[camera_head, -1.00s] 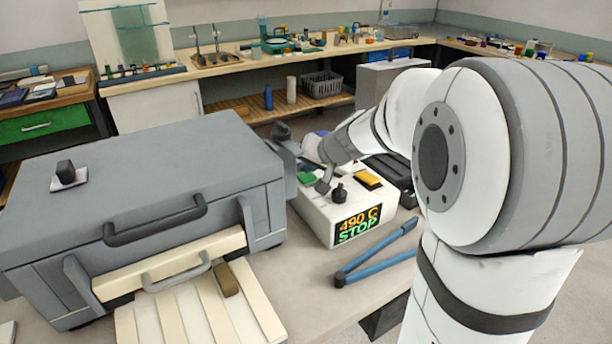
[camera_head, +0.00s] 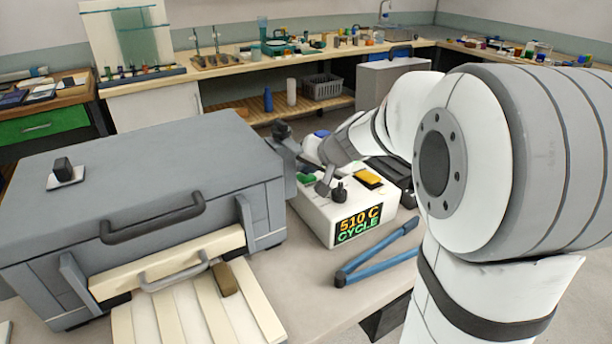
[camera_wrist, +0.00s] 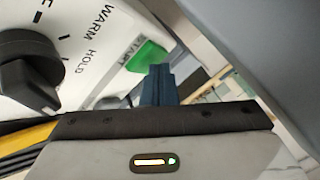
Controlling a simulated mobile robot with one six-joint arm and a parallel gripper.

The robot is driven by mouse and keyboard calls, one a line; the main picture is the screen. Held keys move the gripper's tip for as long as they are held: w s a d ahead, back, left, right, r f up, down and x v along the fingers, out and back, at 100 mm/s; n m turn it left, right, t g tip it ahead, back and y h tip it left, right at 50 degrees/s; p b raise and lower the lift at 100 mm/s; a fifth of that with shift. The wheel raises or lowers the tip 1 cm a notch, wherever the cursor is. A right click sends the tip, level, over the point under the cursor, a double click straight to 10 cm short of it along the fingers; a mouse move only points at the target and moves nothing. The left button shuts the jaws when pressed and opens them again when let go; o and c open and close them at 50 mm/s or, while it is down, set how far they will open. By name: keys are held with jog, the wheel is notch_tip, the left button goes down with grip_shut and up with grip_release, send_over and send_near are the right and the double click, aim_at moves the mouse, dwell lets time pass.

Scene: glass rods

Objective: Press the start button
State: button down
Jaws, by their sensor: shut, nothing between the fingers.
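The white control box (camera_head: 320,212) stands right of the grey furnace (camera_head: 140,165). Its display (camera_head: 358,224) reads 510 C in orange and CYCLE in green. The green start button (camera_head: 306,178) is on the box's top, at the side near the furnace. In the wrist view the green button (camera_wrist: 147,56), with a partly covered START label beside it, lies just beyond my fingertips. My gripper (camera_wrist: 159,72) is shut and empty, its dark blue fingertips beside the button's edge. I cannot tell whether they touch it. The black knob (camera_wrist: 30,72) sits left, by WARM and HOLD markings.
Blue-handled tongs (camera_head: 375,255) lie on the table in front of the box. The furnace's side rises close to my gripper. A slatted pale board (camera_head: 195,312) lies in front of the furnace.

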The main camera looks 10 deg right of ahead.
aim_at(308, 178)
jog(key=shift+s+f+b, duration=0.15)
jog(key=shift+f+b, duration=0.15)
jog(key=shift+f, duration=0.3)
dwell(0.3)
jog(key=shift+r, duration=0.1)
jog(key=shift+r+p, duration=0.45)
jog(key=shift+s+a+r, duration=0.1)
jog(key=shift+r, duration=0.55)
jog(key=shift+r+p, duration=1.9)
jog(key=shift+r, duration=0.55)
